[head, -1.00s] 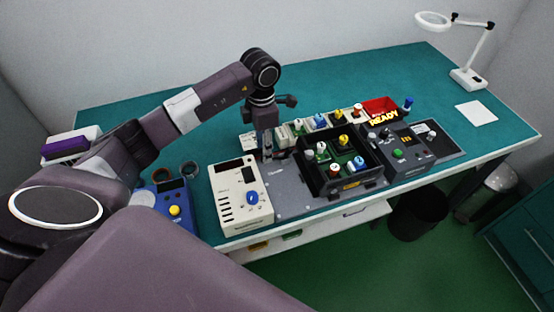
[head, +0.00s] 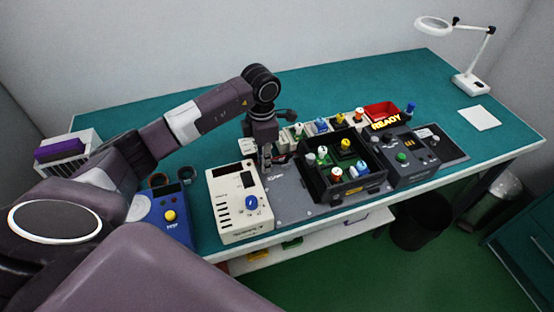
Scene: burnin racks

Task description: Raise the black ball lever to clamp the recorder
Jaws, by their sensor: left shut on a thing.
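My left gripper (head: 265,158) points down at the left part of a grey base plate (head: 290,194), just behind and right of a cream instrument box with a blue knob (head: 240,222). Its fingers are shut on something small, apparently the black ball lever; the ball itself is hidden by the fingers. A black open tray (head: 352,187) with several colour-topped pieces sits on the plate, right of the gripper. I cannot tell for certain which unit is the recorder. My right gripper is not in view.
A row of small parts and a red bin (head: 378,110) lie behind. The teal table's right side is mostly clear.

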